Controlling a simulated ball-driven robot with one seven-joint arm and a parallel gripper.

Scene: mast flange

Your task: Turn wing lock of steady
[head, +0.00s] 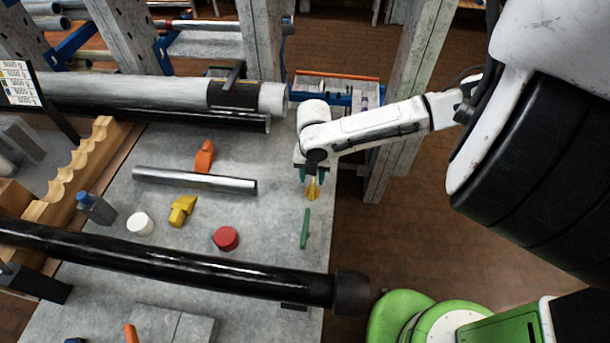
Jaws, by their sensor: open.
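My gripper (312,176) hangs at the right edge of the grey bench, pointing down. Its teal fingertips are open, one on each side of the top of a small yellow wing-shaped piece (312,190), which looks like the wing lock. I cannot tell whether the fingers touch it. The steady's body below the wing is not clearly visible. A thin green bar (305,229) lies on the bench just in front of the wing.
A long black tube (180,262) crosses the front of the bench. A large grey pipe (130,90) lies at the back. A short steel tube (195,181), a red disc (226,238), a white disc (139,223), a yellow block (182,210) and an orange piece (205,157) lie between.

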